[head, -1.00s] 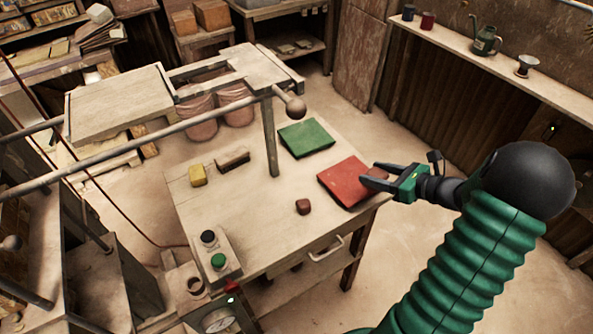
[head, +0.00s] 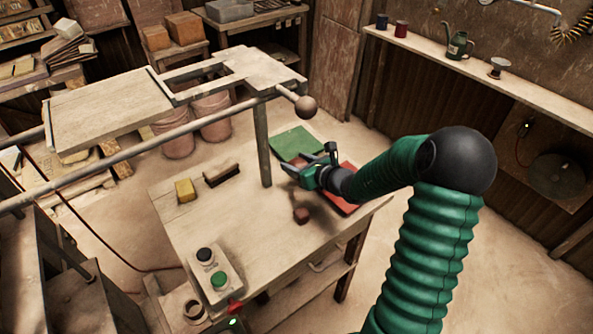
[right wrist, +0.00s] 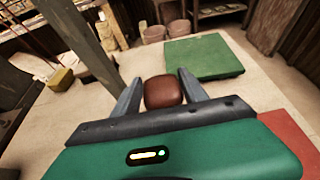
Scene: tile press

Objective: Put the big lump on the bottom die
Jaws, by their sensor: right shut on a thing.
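The big lump (right wrist: 165,92) is reddish brown and rounded, and sits between the two fingers in the right wrist view. My right gripper (right wrist: 158,88) is shut on it. In the head view my right gripper (head: 288,172) is above the table, between the green mat and the press's upright post; the lump is hard to make out there. A smaller dark red lump (head: 302,215) lies on the table below the gripper. I cannot make out the bottom die in either view. My left gripper is not in view.
The green mat (head: 288,142) and partly covered red mat (head: 350,168) lie on the table. A yellow block (head: 185,190), a brush (head: 222,173) and a button box (head: 216,270) are further left.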

